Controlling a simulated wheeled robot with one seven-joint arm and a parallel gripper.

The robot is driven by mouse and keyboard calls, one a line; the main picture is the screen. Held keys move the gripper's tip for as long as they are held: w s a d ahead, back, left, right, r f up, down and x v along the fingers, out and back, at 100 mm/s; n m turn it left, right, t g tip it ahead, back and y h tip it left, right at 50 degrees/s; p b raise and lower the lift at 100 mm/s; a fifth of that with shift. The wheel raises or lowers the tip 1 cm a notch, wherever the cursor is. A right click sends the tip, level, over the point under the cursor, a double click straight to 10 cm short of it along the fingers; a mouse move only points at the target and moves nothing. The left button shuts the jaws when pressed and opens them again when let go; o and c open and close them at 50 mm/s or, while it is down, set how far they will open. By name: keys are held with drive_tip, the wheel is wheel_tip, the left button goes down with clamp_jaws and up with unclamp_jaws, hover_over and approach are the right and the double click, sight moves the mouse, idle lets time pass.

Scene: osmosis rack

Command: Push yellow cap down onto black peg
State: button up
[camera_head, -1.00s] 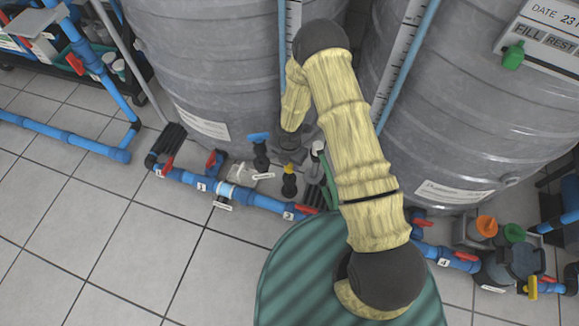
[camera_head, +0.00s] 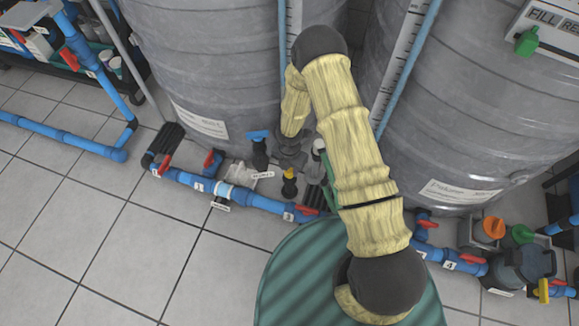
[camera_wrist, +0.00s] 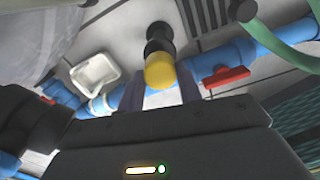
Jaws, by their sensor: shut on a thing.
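The yellow cap (camera_wrist: 160,73) is between the two fingers of my gripper (camera_wrist: 162,90) in the wrist view, with a finger against each side. My gripper is shut on it. The black peg (camera_wrist: 159,38) shows directly beyond the cap, lined up with it. In the head view the yellow cap (camera_head: 289,173) appears at the top of the upright black peg (camera_head: 289,188), just below my dark wrist. I cannot tell how far the cap is seated. The fingertips are hard to make out in the head view.
Blue pipe (camera_head: 262,202) with red-handled valves (camera_head: 309,210) runs close to the peg. A blue-handled black fitting (camera_head: 258,150) stands left of it. Large grey tanks (camera_head: 215,75) rise behind. A green hose (camera_wrist: 285,38) passes at right in the wrist view. Tiled floor lies open at left.

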sight(290, 169)
drive_tip(key=shift+f+b, duration=0.6)
drive_tip(key=shift+f, duration=0.35)
drive_tip(key=shift+p, duration=0.8)
idle(1.2)
drive_tip(key=shift+f, duration=0.35)
idle(0.5)
drive_tip(key=o, duration=1)
drive_tip(key=shift+r, duration=0.1)
wheel_tip(290, 169, up, 17)
drive_tip(key=p, duration=0.8)
drive_tip(key=shift+p, duration=0.4)
drive_tip(key=shift+r, duration=0.1)
